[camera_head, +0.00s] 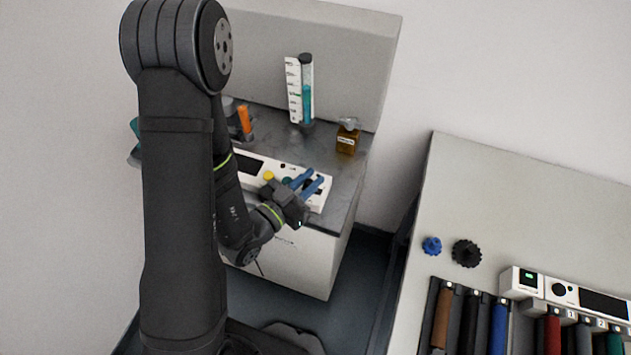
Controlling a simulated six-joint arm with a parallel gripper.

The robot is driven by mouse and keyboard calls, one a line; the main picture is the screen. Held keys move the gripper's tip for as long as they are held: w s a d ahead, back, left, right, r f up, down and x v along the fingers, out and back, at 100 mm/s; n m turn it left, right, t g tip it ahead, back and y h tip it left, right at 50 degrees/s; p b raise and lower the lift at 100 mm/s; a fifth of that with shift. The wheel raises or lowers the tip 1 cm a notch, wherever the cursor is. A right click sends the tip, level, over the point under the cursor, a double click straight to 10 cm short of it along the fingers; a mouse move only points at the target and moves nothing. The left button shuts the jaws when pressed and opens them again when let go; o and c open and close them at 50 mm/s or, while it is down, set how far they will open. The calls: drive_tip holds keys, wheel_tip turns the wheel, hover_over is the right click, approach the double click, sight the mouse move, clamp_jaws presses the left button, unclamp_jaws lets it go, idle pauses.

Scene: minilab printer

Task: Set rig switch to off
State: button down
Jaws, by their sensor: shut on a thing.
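A white control panel (316,203) lies along the front edge of the grey bench top. It carries a dark display (247,166), a yellow button (268,176) and a dark green button (287,182). My gripper (316,176) is at the panel's right end, its two blue fingers angled up and to the right over it. The fingers are shut on a small dark part of the panel, which I take to be the rig switch. The fingers and gripper body mostly hide it, and I cannot read its position.
A clear cylinder with teal liquid (307,95) stands beside a white scale (293,88) at the back. An amber bottle (347,139) is at the right edge, an orange tube (245,120) at left. A separate table (500,190) with cartridges and knobs is at right.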

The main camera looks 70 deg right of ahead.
drive_tip(key=shift+w, duration=0.45)
drive_tip(key=c, duration=1.4)
unclamp_jaws()
drive_tip(key=shift+w, duration=0.1)
drive_tip(key=shift+o, duration=0.2)
drive_tip(key=v, duration=1.7)
drive_tip(key=shift+a, duration=0.2)
drive_tip(key=x, duration=0.9)
drive_tip(key=shift+d, duration=0.3)
